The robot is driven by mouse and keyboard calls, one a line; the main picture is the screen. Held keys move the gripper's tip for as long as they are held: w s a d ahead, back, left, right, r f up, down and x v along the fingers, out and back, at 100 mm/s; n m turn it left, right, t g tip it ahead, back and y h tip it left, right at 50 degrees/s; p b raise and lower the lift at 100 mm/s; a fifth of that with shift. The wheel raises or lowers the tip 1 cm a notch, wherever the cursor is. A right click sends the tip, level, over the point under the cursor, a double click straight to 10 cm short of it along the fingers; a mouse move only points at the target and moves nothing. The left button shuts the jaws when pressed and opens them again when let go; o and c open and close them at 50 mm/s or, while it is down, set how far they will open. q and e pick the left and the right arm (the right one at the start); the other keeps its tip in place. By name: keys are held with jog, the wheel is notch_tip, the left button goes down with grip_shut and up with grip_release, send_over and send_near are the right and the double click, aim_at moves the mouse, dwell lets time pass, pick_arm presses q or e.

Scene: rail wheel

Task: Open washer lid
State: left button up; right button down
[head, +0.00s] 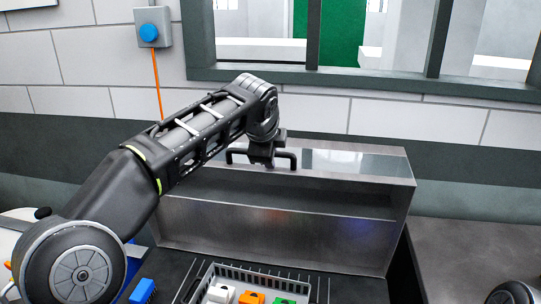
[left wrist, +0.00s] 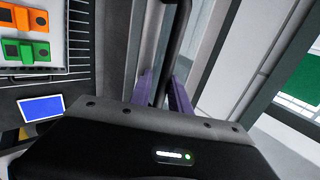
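The washer (head: 275,225) is a wide brushed-metal box against the back wall in the head view, with a shiny top strip. A black bar handle (head: 292,160) is fixed near its upper edge, left of its middle. I cannot tell from this angle how far the lid is open. My left gripper (head: 262,158) is at the handle. In the left wrist view the black handle (left wrist: 180,30) runs between the two purple fingers (left wrist: 164,92). The bar fills much of the gap, and I cannot tell whether the fingers grip it. My right gripper is not in view.
A grey basket (head: 262,272) with white, orange and green parts stands in front of the washer. A blue block (head: 142,291) lies left of it. A blue button box (head: 152,30) is on the wall. A dark bare counter (head: 470,250) lies to the right.

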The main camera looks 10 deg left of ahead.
pick_arm(q)
jog(key=v, duration=0.7)
jog(key=shift+r+b, duration=0.15)
jog(key=shift+b, duration=0.3)
